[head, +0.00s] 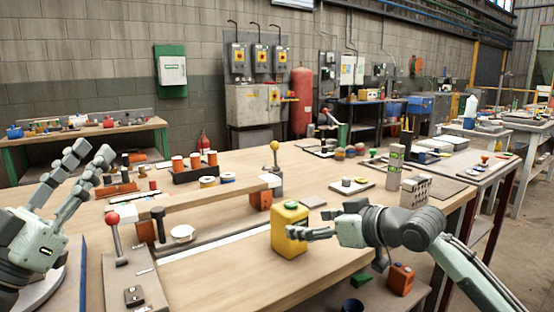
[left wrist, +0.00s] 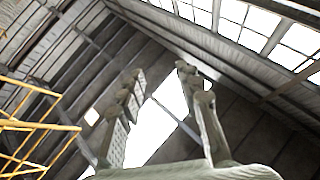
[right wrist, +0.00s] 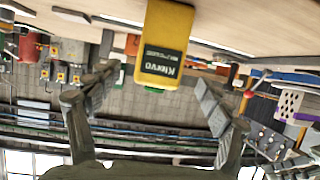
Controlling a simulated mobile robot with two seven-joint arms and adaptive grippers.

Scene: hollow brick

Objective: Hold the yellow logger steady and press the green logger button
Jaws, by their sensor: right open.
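The yellow logger (head: 290,238) stands upright on the wooden workbench near its front right. Its green button (head: 291,204) is on top. In the right wrist view the logger (right wrist: 165,35) appears upside down with its dark label facing me, and the green button (right wrist: 157,89) at its lower end. My right gripper (head: 316,222) is open beside the logger, its fingers directed at it; in the right wrist view the logger shows between the spread fingers, and contact cannot be told. My left gripper (head: 90,152) is open, empty and raised at the far left, pointing upward, away from the logger.
A red-knobbed lever (head: 113,220) stands at the bench's front left. A raised wooden beam (head: 200,196) and a white strip (head: 215,244) lie left of the logger. A yellow-knobbed post (head: 275,160) stands behind it. The bench in front is clear.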

